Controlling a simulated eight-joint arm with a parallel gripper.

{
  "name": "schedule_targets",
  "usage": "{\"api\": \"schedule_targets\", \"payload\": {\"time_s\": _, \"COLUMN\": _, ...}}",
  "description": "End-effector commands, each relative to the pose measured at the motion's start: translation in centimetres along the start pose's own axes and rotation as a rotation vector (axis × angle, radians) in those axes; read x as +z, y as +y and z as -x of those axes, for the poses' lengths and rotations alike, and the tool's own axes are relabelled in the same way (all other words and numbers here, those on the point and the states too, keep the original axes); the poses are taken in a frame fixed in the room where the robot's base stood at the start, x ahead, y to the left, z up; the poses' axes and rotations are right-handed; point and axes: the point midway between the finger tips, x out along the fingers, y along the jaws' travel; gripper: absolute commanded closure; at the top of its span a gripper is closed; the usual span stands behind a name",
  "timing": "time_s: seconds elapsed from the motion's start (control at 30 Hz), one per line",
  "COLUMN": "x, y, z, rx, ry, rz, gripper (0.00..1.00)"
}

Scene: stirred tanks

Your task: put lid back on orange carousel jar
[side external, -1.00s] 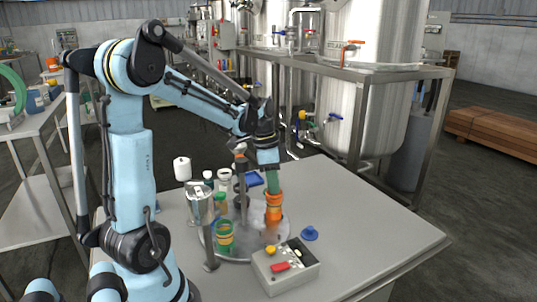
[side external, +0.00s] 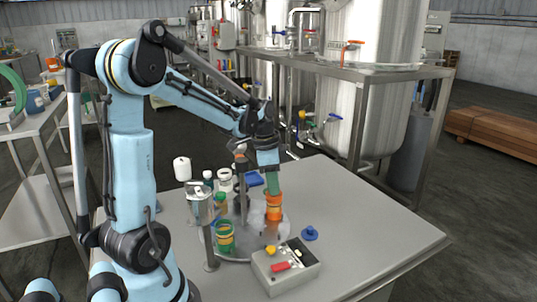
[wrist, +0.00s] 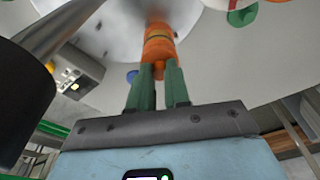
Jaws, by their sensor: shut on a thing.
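The orange jar (side external: 273,210) stands on the round grey carousel (side external: 243,255), at its right side. My gripper (side external: 272,190) points down at the jar's top from above. In the wrist view my gripper's green fingers (wrist: 159,72) are shut on the knob of the orange lid (wrist: 158,62). The lid is in line with the orange jar body (wrist: 159,36) and appears to be at its mouth. I cannot tell whether it is fully seated.
A green jar with a yellow band (side external: 225,238) stands at the carousel's front left. A control box (side external: 287,275) with yellow and red buttons is in front. A blue lid (side external: 309,234) lies on the table to the right. Steel tanks (side external: 370,110) stand behind.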

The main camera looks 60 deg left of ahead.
Motion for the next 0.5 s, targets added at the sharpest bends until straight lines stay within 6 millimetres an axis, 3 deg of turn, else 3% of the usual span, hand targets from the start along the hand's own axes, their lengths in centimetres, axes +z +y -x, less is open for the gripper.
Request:
{"api": "schedule_targets", "payload": {"time_s": 0.13, "x": 0.00, "y": 0.00, "z": 0.00, "rx": 0.000, "ry": 0.000, "rz": 0.000, "gripper": 1.00}}
{"api": "schedule_targets", "payload": {"time_s": 0.17, "x": 0.00, "y": 0.00, "z": 0.00, "rx": 0.000, "ry": 0.000, "rz": 0.000, "gripper": 0.82}}
{"api": "schedule_targets", "payload": {"time_s": 0.33, "x": 0.00, "y": 0.00, "z": 0.00, "rx": 0.000, "ry": 0.000, "rz": 0.000, "gripper": 0.55}}
{"api": "schedule_targets", "payload": {"time_s": 0.5, "x": 0.00, "y": 0.00, "z": 0.00, "rx": 0.000, "ry": 0.000, "rz": 0.000, "gripper": 0.53}}
